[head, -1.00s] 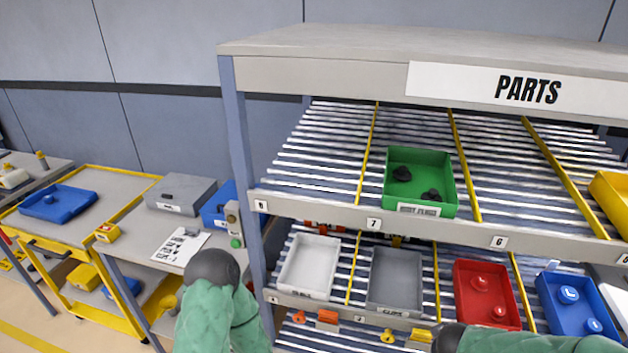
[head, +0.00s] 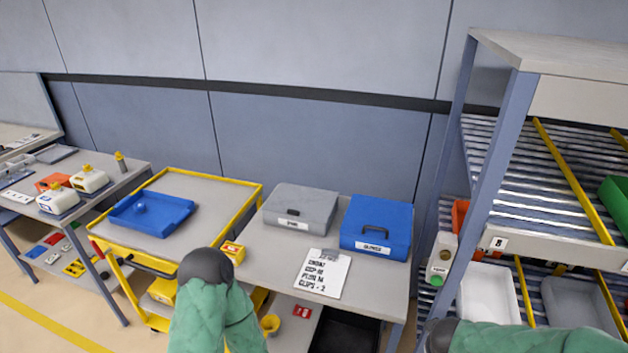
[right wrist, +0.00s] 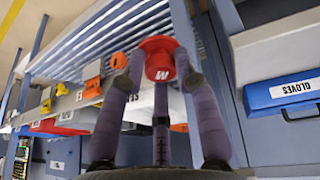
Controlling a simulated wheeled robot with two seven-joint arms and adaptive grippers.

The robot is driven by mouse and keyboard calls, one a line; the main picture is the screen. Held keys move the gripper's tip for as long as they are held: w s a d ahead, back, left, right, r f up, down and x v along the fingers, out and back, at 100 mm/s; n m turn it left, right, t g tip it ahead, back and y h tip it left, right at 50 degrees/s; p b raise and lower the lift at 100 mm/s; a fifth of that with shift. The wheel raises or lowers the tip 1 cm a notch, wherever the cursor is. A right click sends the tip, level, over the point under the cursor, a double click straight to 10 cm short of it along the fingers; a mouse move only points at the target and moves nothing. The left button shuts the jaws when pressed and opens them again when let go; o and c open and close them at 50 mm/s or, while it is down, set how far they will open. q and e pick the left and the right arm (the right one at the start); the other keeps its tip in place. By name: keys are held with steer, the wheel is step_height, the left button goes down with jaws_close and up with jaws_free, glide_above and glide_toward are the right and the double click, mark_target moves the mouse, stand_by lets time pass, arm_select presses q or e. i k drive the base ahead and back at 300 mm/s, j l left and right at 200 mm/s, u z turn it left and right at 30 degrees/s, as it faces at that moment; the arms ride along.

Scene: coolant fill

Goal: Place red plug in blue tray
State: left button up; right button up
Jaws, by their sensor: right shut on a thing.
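The blue tray (head: 178,215) lies on the yellow-edged cart at the left in the head view, with a small blue round piece (head: 139,208) in it. In the right wrist view my right gripper (right wrist: 160,78) is shut on the red plug (right wrist: 160,48), a round red piece with a white letter on its face. The plug is held between the fingertips. The right gripper is not visible in the head view; only my green-sleeved arm shows at the bottom right.
The parts rack (head: 490,150) stands at the right. The cart top behind the tray is clear.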

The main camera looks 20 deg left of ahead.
mark_target(165, 218)
steer(key=j, duration=0.85)
steer(key=i+j+u, duration=0.1)
steer(key=j, duration=0.7)
steer(key=i+j, duration=0.1)
steer(key=j, duration=0.75)
steer(key=i+j, duration=0.15)
steer(key=j, duration=0.25)
steer(key=i+j+u, duration=0.1)
steer(key=j, duration=0.3)
steer(key=i+j, duration=0.2)
steer(key=j, duration=0.15)
steer(key=i+j, duration=0.15)
steer(key=j, duration=0.25)
steer(key=i+j+u, duration=0.1)
steer(key=j, duration=0.3)
steer(key=i+j, duration=0.2)
steer(key=j, duration=0.15)
steer(key=i+j, duration=0.35)
steer(key=j, duration=0.15)
steer(key=u, duration=0.05)
